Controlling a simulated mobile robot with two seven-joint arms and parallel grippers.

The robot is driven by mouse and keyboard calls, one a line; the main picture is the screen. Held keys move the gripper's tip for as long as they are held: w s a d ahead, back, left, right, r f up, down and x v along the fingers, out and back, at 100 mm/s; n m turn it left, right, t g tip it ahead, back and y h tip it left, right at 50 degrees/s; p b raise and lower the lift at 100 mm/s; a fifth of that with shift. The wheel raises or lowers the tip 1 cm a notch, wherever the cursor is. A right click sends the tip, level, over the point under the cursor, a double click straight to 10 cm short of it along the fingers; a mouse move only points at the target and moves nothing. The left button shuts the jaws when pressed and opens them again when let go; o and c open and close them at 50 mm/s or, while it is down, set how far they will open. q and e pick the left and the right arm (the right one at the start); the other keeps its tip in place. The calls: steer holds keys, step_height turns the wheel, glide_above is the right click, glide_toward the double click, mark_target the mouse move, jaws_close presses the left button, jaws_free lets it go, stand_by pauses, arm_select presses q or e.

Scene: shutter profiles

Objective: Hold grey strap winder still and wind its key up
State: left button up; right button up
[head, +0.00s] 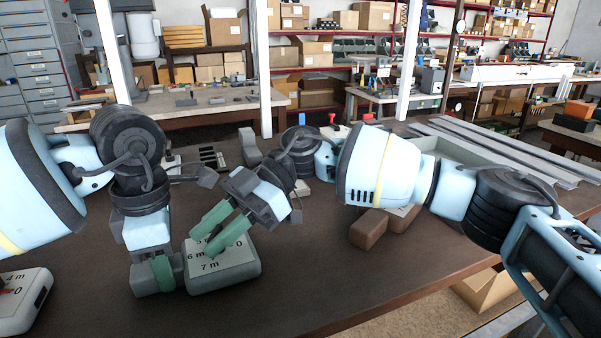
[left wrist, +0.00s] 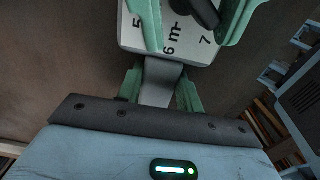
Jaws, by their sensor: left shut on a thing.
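The grey strap winder (head: 245,268) lies on the brown bench, its pale dial marked in metres; it also shows at the top of the left wrist view (left wrist: 165,45). My left gripper (head: 164,273) is low at its left side, shut on the grey tab (left wrist: 160,82) that sticks out of the winder. My right gripper (head: 208,238) reaches down over the dial from the upper right. Its green fingers are apart, on either side of the dark key (left wrist: 203,12), with a gap showing beside it. The key is mostly hidden in the head view.
Another dial unit (head: 22,300) with a red pointer stands at the bottom left. Brown blocks (head: 368,229) lie right of the winder under my right arm. Long grey profiles (head: 490,145) lie at the back right. The bench front between winder and blocks is clear.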

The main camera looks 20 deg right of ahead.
steer(key=shift+d+m+t+y, duration=0.1)
steer(key=shift+m+t+y, duration=0.3)
steer(key=shift+m+t, duration=0.6)
steer(key=v, duration=1.1)
steer(key=s+d+r+n+t+h, duration=0.2)
steer(key=s+r+n+t+h, duration=0.1)
steer(key=s+r+n+h, duration=0.1)
steer(key=shift+s+r+n+h, duration=0.35)
steer(key=shift+s+n+h, duration=0.55)
steer(key=shift+n, duration=0.2)
steer(key=shift+w, duration=0.1)
